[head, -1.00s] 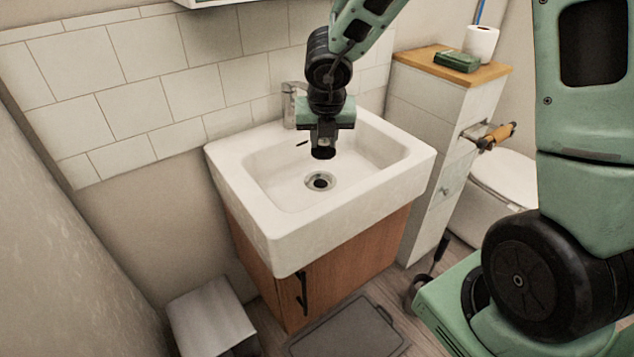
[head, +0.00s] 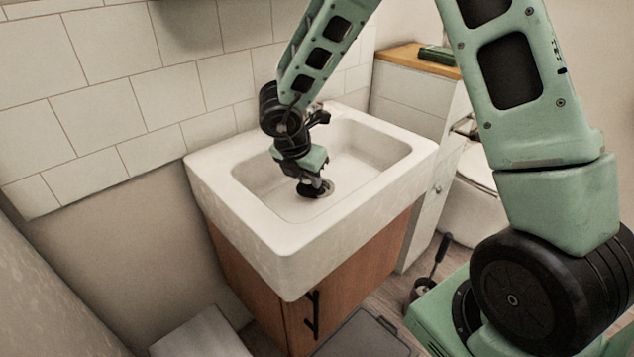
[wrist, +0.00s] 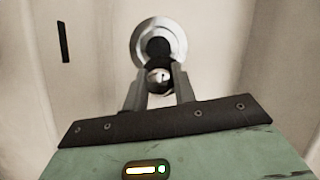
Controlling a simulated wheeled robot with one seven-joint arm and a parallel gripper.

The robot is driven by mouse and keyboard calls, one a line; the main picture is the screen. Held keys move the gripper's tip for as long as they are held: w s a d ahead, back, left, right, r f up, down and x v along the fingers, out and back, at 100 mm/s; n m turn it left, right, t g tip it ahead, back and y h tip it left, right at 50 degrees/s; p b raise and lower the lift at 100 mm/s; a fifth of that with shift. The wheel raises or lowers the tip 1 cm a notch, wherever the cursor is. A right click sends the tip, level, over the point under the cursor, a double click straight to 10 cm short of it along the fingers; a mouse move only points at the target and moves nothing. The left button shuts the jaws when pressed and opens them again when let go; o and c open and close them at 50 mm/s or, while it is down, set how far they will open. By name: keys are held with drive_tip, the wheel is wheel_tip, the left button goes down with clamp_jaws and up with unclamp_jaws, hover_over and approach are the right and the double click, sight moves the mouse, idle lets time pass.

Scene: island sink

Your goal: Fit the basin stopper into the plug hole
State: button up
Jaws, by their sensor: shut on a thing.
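The basin stopper (head: 310,191) is a dark disc under my gripper (head: 314,180), low inside the white basin. In the wrist view my gripper (wrist: 158,88) is shut on the stopper's shiny metal knob (wrist: 158,77), between the two fingers. The plug hole (wrist: 138,42) is a bright metal ring with a dark centre, just beyond the stopper in that view. The stopper overlaps the ring's near edge there. In the head view the ring (head: 331,186) shows partly to the right of the stopper. Whether they touch is not clear.
The white sink's raised rim (head: 285,235) surrounds the basin on all sides. The tiled wall (head: 110,95) and the tap, mostly behind my arm, are at the back. A cabinet (head: 408,105) stands to the right. A dark slot (wrist: 63,42) shows on the basin in the wrist view.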

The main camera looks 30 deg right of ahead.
drive_tip(key=shift+f, duration=0.75)
drive_tip(key=d, duration=0.1)
drive_tip(key=w+d, duration=0.1)
drive_tip(key=d, duration=0.2)
drive_tip(key=shift+w, duration=0.4)
drive_tip(key=shift+s+a+f, duration=0.1)
drive_tip(key=shift+a+f, duration=0.1)
drive_tip(key=shift+f, duration=0.4)
drive_tip(key=shift+c, duration=0.2)
clamp_jaws()
drive_tip(key=o, duration=1)
unclamp_jaws()
